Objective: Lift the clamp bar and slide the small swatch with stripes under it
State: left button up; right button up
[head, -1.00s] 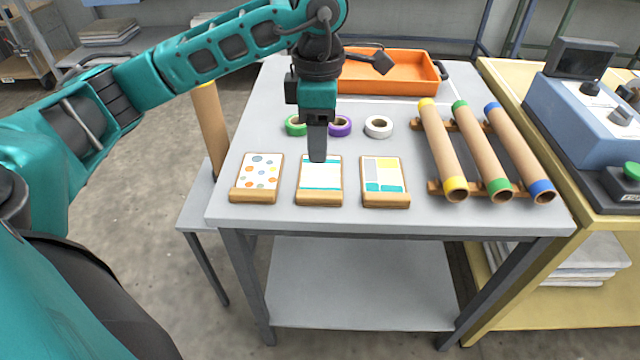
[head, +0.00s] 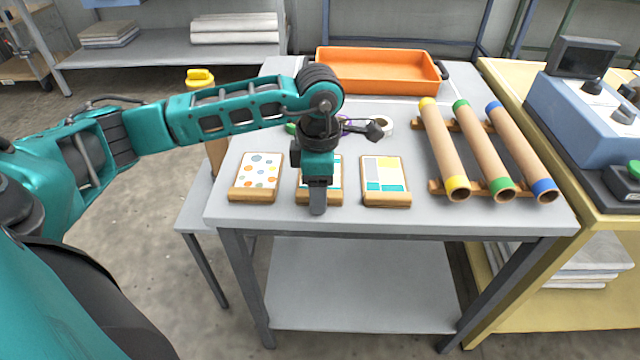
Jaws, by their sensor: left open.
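The small swatch with teal stripes (head: 337,170) lies on the grey table, in the middle of a row of three. It has a wooden strip (head: 304,198) along its front edge. My left gripper (head: 318,207) points down over that front edge and hides much of the swatch; its fingers show edge-on, so the gap is hard to see. It is open, and whether it touches the strip I cannot tell. I cannot make out a clamp bar in this view. My right gripper is not in view.
A dotted swatch (head: 258,172) lies to the left and a colour-block swatch (head: 384,175) to the right. Cardboard tubes (head: 443,150) rest on a wooden rack. An orange tray (head: 380,72) stands at the back. Blue-grey equipment (head: 590,120) stands on the yellow table (head: 520,90).

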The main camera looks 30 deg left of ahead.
pick_arm(q)
jog(key=shift+c, duration=0.5)
jog(key=shift+r, duration=0.1)
grip_shut()
